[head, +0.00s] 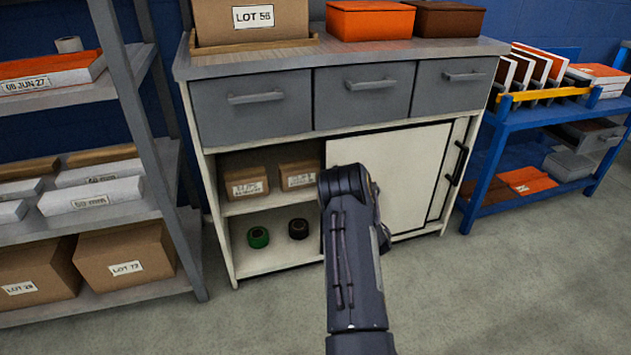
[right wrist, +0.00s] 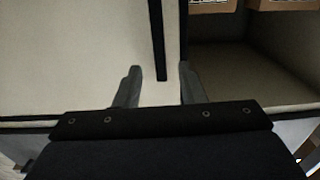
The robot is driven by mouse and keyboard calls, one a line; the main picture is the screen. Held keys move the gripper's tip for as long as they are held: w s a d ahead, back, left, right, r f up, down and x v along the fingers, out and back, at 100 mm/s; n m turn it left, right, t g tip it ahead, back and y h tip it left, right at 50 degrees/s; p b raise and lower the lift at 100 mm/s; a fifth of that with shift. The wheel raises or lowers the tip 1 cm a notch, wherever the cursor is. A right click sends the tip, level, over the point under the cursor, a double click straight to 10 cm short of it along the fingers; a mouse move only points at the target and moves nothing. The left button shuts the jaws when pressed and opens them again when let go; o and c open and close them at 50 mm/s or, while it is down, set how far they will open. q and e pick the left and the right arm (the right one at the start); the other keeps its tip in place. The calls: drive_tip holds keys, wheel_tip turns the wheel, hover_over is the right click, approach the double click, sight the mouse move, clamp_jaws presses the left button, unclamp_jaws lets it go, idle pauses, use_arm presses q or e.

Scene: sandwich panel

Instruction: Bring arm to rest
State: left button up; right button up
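A white sliding panel (head: 400,165) with dark trim covers the right part of the grey cabinet (head: 345,60). The left part is open. A second panel edge with a black handle (head: 458,163) shows at the far right. My right arm reaches up from the bottom centre in the head view, in front of the panel's left part; its gripper is hidden there. My left gripper is not in view.
The open cabinet shelves hold cardboard boxes (head: 247,182), a green roll (head: 258,237) and a black roll (head: 298,229). A grey rack (head: 140,90) stands close at left, a blue shelf unit (head: 490,125) at right. The floor (head: 520,290) at the lower right is clear.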

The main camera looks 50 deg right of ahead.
drive_tip(key=w+a+r+m+g, duration=0.2)
drive_tip(key=a+r+m+g, duration=0.2)
drive_tip(key=a+r, duration=0.5)
drive_tip(key=s+a+r+n+g+y, duration=0.1)
drive_tip(key=s+a+r+y, duration=0.15)
drive_tip(key=a, duration=0.45)
drive_tip(key=s+a+r+y, duration=0.1)
drive_tip(key=a+r+y, duration=0.25)
drive_tip(key=a, duration=0.35)
drive_tip(key=s+a+n+g+y, duration=0.2)
drive_tip(key=s+a+n+y, duration=0.2)
drive_tip(key=s+a, duration=0.75)
drive_tip(key=s+a+n+g+y, duration=0.35)
drive_tip(key=s+a, duration=0.55)
drive_tip(key=a, duration=0.5)
wheel_tip(320, 180, up, 36)
drive_tip(key=p, duration=3.5)
drive_tip(key=shift+w+t, duration=0.2)
drive_tip(key=shift+t, duration=0.15)
drive_tip(key=shift+f+h, duration=0.15)
drive_tip(key=shift+h, duration=0.1)
